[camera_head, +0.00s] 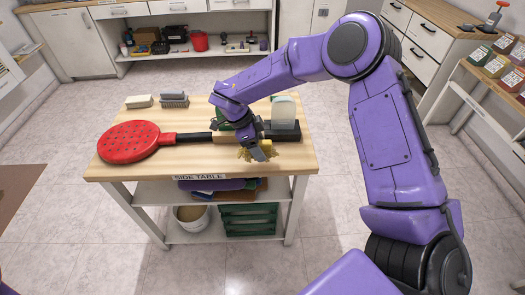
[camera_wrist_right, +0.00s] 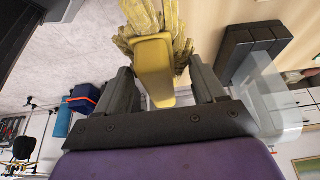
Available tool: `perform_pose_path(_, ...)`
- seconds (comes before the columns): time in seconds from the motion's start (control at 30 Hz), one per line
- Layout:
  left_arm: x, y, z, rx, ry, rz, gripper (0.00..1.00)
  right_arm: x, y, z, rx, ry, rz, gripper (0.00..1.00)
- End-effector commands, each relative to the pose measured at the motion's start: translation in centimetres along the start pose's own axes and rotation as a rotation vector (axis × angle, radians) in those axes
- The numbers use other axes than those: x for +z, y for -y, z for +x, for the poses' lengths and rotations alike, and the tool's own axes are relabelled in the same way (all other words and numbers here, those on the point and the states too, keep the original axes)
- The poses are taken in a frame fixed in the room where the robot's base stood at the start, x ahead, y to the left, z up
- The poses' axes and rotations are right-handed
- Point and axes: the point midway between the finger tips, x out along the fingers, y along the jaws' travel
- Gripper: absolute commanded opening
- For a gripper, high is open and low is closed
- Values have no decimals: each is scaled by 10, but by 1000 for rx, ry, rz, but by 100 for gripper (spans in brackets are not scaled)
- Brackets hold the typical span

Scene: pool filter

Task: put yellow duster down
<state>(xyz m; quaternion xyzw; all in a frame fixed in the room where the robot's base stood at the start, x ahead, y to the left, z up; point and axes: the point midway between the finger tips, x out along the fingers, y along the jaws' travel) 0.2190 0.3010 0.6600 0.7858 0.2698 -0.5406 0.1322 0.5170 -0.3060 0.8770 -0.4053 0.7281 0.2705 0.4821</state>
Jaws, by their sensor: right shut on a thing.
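My right gripper (camera_head: 257,150) is over the front right part of the side table (camera_head: 230,164). It is shut on the yellow duster (camera_head: 243,153), which is largely hidden by the gripper in the head view. In the right wrist view, the duster's smooth yellow block (camera_wrist_right: 154,65) sits between the two dark fingers, with shaggy yellow strands around its far end. The duster is low over the tabletop; I cannot tell if it touches. My left gripper is not in view.
A red paddle-shaped thing (camera_head: 128,141) with a dark handle lies on the table's left half. A pale block (camera_head: 139,101) and a grey brush (camera_head: 174,100) lie behind it. A translucent container (camera_head: 283,110) and a dark block (camera_head: 281,131) are close to the gripper's right. The front left edge is clear.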

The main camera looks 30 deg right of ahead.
Motion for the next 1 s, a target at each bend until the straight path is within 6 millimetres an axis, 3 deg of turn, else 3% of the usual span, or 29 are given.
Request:
perform_pose_path(0.2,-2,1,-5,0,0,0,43,-4,11,29,0,-2,-2,41)
perform_pose_path(0.33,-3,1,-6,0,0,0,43,6,11,48,-1,-1,-2,41)
perform_pose_path(0.7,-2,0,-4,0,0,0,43,9,11,55,-2,1,-2,41)
perform_pose_path(0.73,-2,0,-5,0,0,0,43,9,11,54,-2,1,-2,76)
perform_pose_path(0.8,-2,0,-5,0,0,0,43,8,11,54,-2,1,-2,95)
perform_pose_path(1.0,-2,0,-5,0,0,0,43,8,11,54,-2,1,-2,95)
